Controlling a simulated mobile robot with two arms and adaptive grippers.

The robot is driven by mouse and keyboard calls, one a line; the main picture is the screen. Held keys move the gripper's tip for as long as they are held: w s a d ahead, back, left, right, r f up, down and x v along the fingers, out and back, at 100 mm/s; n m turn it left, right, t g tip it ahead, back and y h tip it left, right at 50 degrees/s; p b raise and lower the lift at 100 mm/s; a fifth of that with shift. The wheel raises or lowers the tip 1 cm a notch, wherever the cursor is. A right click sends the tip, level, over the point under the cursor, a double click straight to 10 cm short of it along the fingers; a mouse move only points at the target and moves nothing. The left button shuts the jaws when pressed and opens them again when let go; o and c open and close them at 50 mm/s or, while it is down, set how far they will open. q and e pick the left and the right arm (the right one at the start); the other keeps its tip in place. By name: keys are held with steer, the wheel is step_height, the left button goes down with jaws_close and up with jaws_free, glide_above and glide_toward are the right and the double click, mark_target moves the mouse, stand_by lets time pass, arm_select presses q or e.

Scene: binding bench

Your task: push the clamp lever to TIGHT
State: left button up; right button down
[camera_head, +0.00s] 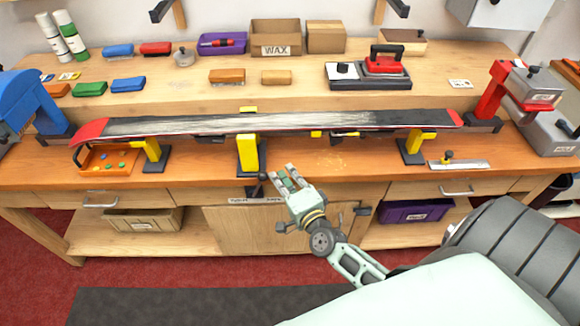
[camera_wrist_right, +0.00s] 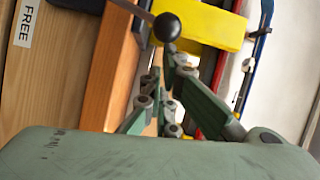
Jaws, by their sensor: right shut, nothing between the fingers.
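The clamp lever has a black ball knob (camera_head: 262,176) at the bench's front edge, below the middle yellow ski support (camera_head: 248,156). In the right wrist view the knob (camera_wrist_right: 167,27) is just beyond my fingertips, in front of the yellow support (camera_wrist_right: 208,25). My right gripper (camera_head: 284,178) is shut and empty, close to the right of the knob; I cannot tell whether it touches. A white label strip (camera_head: 256,200) sits below the lever. In the wrist view the label (camera_wrist_right: 26,24) reads FREE. My left gripper is not in view.
A long ski (camera_head: 280,122) lies across the supports above the lever. An orange tray (camera_head: 108,160) is at left, and a scraper-like metal bar (camera_head: 460,164) at right. Wax blocks, boxes and an iron stand fill the back. The bench front right of the knob is mostly clear.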

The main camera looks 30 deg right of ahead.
steer(key=shift+n+g, duration=0.4)
steer(key=shift+n, duration=0.4)
steer(key=w+a+r+p, duration=0.2)
steer(key=a+p, duration=0.1)
steer(key=w+a+p, duration=0.1)
steer(key=p, duration=0.1)
steer(key=shift+a+r, duration=0.35)
steer(key=shift+r, duration=0.05)
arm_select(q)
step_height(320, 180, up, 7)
arm_select(e)
steer(key=shift+w+a+r, duration=0.1)
steer(key=shift+w+a, duration=0.25)
steer(key=shift+a, duration=0.25)
steer(key=shift+w+a+r, duration=0.1)
steer(key=shift+w+a, duration=0.25)
steer(key=shift+a, duration=0.25)
arm_select(q)
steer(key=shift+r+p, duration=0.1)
steer(key=shift+p, duration=0.2)
arm_select(e)
steer(key=shift+s, duration=0.1)
